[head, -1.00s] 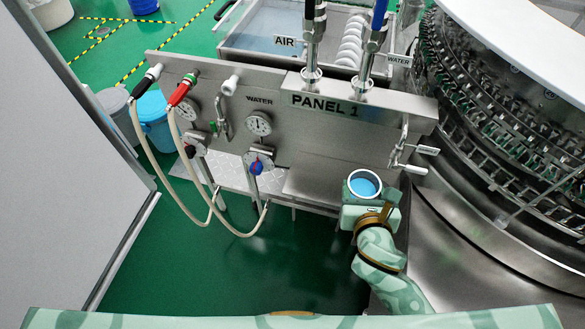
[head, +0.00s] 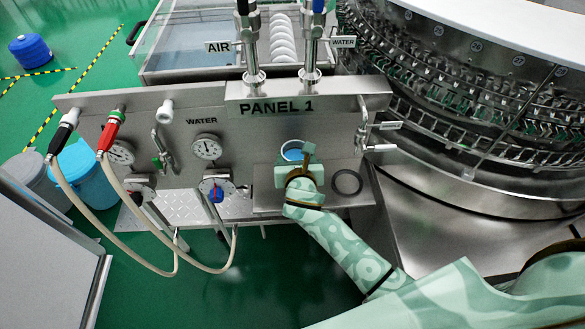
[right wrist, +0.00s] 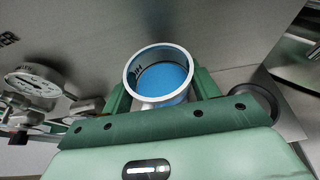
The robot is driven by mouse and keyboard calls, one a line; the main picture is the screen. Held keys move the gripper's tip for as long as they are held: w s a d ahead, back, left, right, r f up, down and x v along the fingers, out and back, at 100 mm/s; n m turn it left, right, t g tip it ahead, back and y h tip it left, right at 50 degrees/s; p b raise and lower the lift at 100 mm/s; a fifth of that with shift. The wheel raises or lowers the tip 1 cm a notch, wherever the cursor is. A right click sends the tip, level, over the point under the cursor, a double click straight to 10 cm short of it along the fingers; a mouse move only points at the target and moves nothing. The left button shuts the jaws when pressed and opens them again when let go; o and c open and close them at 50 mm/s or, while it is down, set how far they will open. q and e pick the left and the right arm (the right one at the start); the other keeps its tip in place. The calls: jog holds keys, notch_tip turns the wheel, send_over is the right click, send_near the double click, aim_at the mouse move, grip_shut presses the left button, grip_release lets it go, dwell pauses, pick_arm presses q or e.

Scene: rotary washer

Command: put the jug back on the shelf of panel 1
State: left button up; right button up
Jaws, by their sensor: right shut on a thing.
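The jug (head: 291,149) has a pale round rim and blue inside. In the head view it appears over the shelf (head: 265,200) of panel 1 (head: 330,130), close to the panel's face. My right gripper (head: 295,165) is shut on the jug and hides most of its body. In the right wrist view the jug (right wrist: 160,76) stands between the two green fingers (right wrist: 160,98), its open top showing. I cannot tell whether its base touches the shelf. My left gripper is not in view.
A dark ring (head: 347,182) lies on the shelf, right of the gripper; it also shows in the right wrist view (right wrist: 258,102). A gauge (head: 206,147) and a blue-handled valve (head: 216,192) are left of the shelf. A valve lever (head: 378,147) juts out at the right.

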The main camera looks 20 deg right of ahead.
aim_at(293, 159)
jog(key=shift+w+f, duration=0.5)
notch_tip(293, 159, down, 4)
jog(key=b, duration=0.3)
jog(key=shift+w+r, duration=0.15)
jog(key=shift+r, duration=0.2)
jog(key=shift+f, duration=0.15)
jog(key=o, duration=1.2)
